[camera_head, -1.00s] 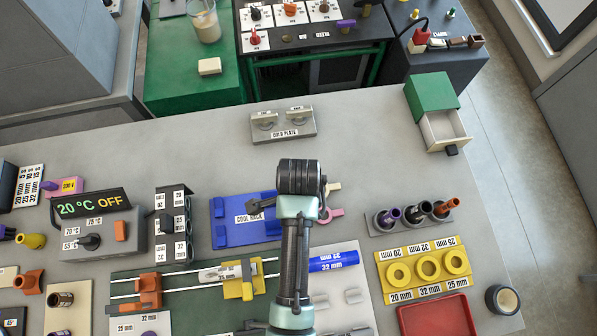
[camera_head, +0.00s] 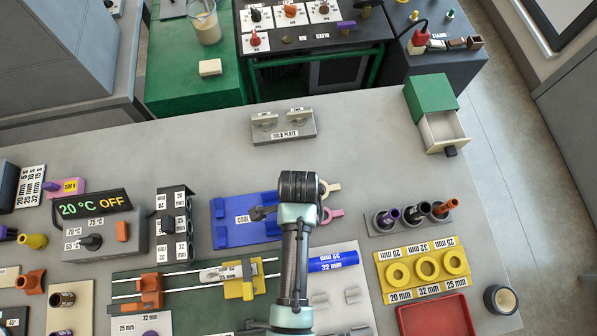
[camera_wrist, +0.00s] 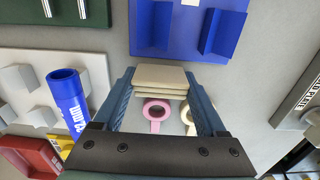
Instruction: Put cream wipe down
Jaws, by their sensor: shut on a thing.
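The cream wipe (camera_wrist: 160,76) is a folded, layered cream pad, seen in the wrist view between the two blue fingers of my gripper (camera_wrist: 160,82). My gripper is shut on it. The wipe lies in front of the blue cool rack (camera_wrist: 190,28), which also shows in the head view (camera_head: 232,232). I cannot tell whether the wipe touches the surface below. In the head view my arm hides the wipe and most of the gripper, beside the right end of the rack.
A pink ring tool (camera_wrist: 155,112) and a cream ring tool (camera_head: 330,188) lie close to my gripper. A blue pipe (camera_head: 333,261) lies nearby. The cold plate (camera_head: 284,128) stands behind on the grey bench. Bare bench (camera_head: 370,155) lies between the plate and the dark fittings.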

